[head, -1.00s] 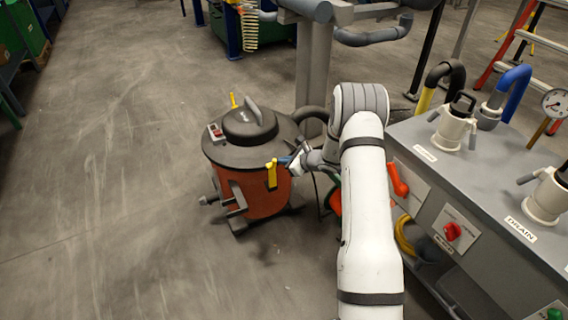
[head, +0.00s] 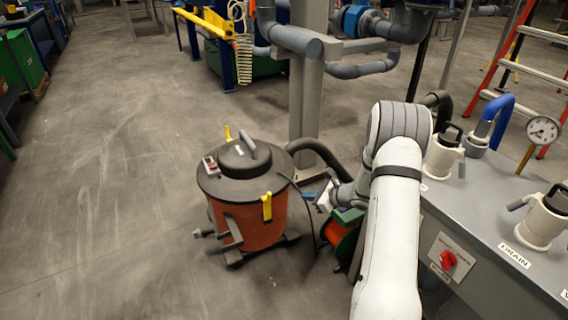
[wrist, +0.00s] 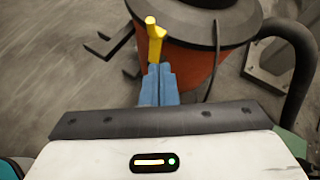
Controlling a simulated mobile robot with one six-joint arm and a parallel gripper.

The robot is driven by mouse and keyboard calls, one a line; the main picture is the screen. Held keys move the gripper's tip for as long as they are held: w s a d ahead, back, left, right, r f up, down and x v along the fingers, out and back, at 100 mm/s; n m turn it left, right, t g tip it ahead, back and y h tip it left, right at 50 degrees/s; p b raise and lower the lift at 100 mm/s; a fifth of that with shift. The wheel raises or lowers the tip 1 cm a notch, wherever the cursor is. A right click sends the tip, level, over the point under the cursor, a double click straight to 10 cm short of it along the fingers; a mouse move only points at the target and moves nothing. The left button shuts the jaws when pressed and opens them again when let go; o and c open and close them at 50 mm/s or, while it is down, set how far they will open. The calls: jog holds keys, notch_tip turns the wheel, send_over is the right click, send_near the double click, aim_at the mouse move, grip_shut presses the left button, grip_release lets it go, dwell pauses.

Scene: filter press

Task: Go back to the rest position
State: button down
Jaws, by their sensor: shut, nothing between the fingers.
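My gripper (wrist: 160,84) shows in the wrist view with its blue fingers together and nothing between them. The orange and black vacuum (head: 250,205) stands on the floor left of my arm. Its yellow latch (wrist: 154,40) appears just beyond my fingertips in the wrist view; I cannot tell whether they touch.
The grey bench (head: 480,215) with valves, a gauge (head: 542,130) and a red knob (head: 448,260) is close on the right. A green and red reel (head: 343,228) and a black hose (head: 318,150) are near my arm. Open floor (head: 110,190) lies left.

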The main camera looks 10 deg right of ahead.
jog(key=s+a+r+n+g+p, duration=0.25)
jog(key=s+a+r+n, duration=0.2)
jog(key=r, duration=0.35)
jog(key=s+a+r+n+g+p, duration=0.25)
jog(key=s+r+n+p, duration=0.2)
jog(key=r, duration=0.45)
jog(key=s+a+r+n+g+p, duration=0.1)
jog(key=s+a+r+n+p, duration=0.2)
jog(key=s+a+r, duration=0.35)
jog(key=s+d+r+n+h+p, duration=0.2)
jog(key=s+r+n+h+p, duration=0.2)
jog(key=s+r, duration=0.5)
jog(key=s+d+r+n+h+p, duration=0.2)
jog(key=s+r+n+h+p, duration=0.2)
jog(key=s+r+n, duration=0.5)
jog(key=shift+s+d+r+p, duration=0.4)
jog(key=shift+s+r+p, duration=0.4)
jog(key=shift+s+p, duration=0.25)
